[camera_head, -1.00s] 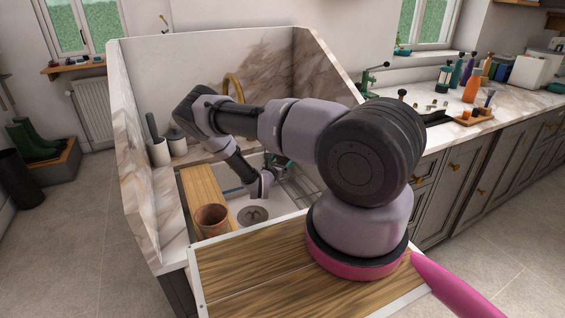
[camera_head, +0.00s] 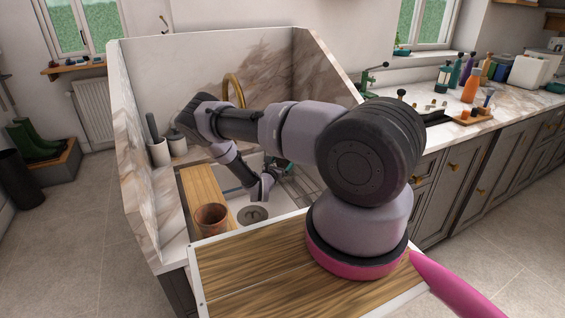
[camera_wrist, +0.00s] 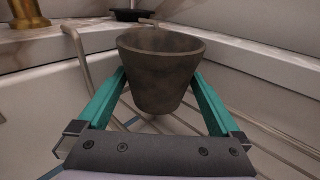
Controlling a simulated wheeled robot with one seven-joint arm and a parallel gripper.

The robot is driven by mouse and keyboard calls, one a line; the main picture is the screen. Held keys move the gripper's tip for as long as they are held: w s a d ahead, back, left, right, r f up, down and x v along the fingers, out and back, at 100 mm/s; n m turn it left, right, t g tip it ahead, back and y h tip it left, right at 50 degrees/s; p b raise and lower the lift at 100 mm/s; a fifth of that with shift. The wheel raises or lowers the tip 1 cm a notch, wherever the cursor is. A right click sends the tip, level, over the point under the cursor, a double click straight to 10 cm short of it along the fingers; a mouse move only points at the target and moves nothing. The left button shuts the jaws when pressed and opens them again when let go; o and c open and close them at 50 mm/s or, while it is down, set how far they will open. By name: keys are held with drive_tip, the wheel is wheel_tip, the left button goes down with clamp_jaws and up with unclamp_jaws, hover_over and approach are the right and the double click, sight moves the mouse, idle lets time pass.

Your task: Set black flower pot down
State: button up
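In the wrist view the dark flower pot (camera_wrist: 160,75) is upright between the two teal fingers of my gripper (camera_wrist: 160,85). The fingers press against its left and right sides. A draining rack of thin metal bars (camera_wrist: 205,125) lies below the pot; I cannot tell whether the pot's base touches it. In the head view my arm reaches into the sink area, and a teal part of my gripper (camera_head: 279,162) shows beside the rack (camera_head: 300,184). The dark pot is not clearly visible there, being behind my arm.
A terracotta pot (camera_head: 211,219) stands on a wooden board (camera_head: 203,187) at the left of the white sink (camera_head: 250,228). Tall marble splash walls (camera_head: 135,150) enclose the left and back. A brass tap (camera_wrist: 25,12) is close at upper left in the wrist view.

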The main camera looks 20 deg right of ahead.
drive_tip(key=shift+s+a+f, duration=0.2)
drive_tip(key=shift+f, duration=0.4)
drive_tip(key=shift+w+r, duration=0.1)
drive_tip(key=shift+r, duration=0.45)
drive_tip(key=v, duration=0.7)
drive_tip(key=shift+r, duration=0.2)
drive_tip(key=shift+a, duration=0.1)
